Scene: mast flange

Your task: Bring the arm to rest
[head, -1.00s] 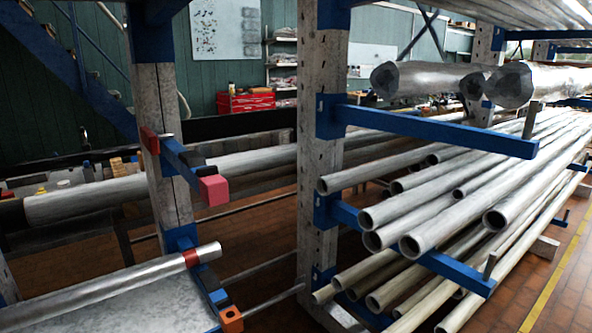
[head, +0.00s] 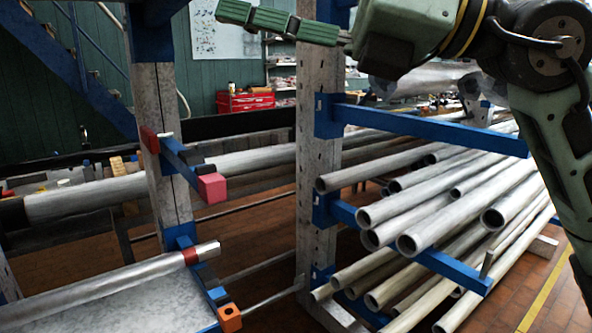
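My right arm (head: 545,120) comes in from the right edge, green with black joints and cables. Its forearm reaches left across the top of the head view. My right gripper (head: 272,20) is at the top middle, with its green jointed finger pointing left. It appears in front of the upright rack post. I see it from the side, so I cannot tell whether its fingers are open or shut. No object shows in it. My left arm and gripper are out of view.
A rack post (head: 318,170) stands mid-view with blue support arms (head: 430,128) and several metal pipes (head: 425,235) at right. A second post (head: 160,160) at left carries a blue bracket with a pink end block (head: 211,187). A red toolbox (head: 245,102) sits behind.

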